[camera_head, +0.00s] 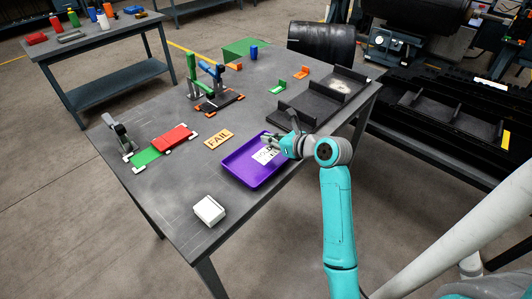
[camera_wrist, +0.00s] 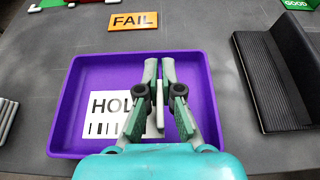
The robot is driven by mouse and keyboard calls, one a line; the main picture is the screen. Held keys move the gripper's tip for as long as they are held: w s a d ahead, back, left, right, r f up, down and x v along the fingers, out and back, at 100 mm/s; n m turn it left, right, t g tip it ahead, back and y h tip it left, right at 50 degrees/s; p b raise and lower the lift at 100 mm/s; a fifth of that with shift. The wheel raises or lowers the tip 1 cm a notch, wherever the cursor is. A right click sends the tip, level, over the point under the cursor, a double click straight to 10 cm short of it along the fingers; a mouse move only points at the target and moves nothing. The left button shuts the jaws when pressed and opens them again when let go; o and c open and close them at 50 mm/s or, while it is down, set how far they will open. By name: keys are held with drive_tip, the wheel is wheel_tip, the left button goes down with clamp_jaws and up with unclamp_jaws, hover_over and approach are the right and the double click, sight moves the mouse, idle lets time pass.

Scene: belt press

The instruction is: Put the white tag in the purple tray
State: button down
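The purple tray (camera_head: 238,175) lies on the table near its right front edge; it fills the middle of the wrist view (camera_wrist: 67,110). My gripper (camera_head: 268,141) is over the tray's far right part. In the wrist view my gripper (camera_wrist: 159,118) shows its two green finger pads apart. A narrow white piece, which looks like the white tag (camera_wrist: 159,108), shows between the pads, with a gap on each side. I cannot tell whether it touches the tray floor. A white card printed "HOL…" (camera_wrist: 108,116) lies on the tray floor, its right end hidden by my finger.
An orange FAIL plate (camera_head: 218,139) lies behind the tray. A white block (camera_head: 208,210) sits at the front. A red and green fixture (camera_head: 160,145) is to the left. A black divided rack (camera_head: 300,112) stands close behind and right of my gripper.

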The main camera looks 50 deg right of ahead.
sight(269, 150)
drive_tip(key=shift+d+f, duration=0.1)
drive_tip(key=shift+f, duration=2.3)
drive_tip(key=shift+f, duration=0.1)
drive_tip(key=c, duration=1.3)
unclamp_jaws()
drive_tip(key=v, duration=1.2)
drive_tip(key=shift+r, duration=0.2)
drive_tip(key=shift+s, duration=0.1)
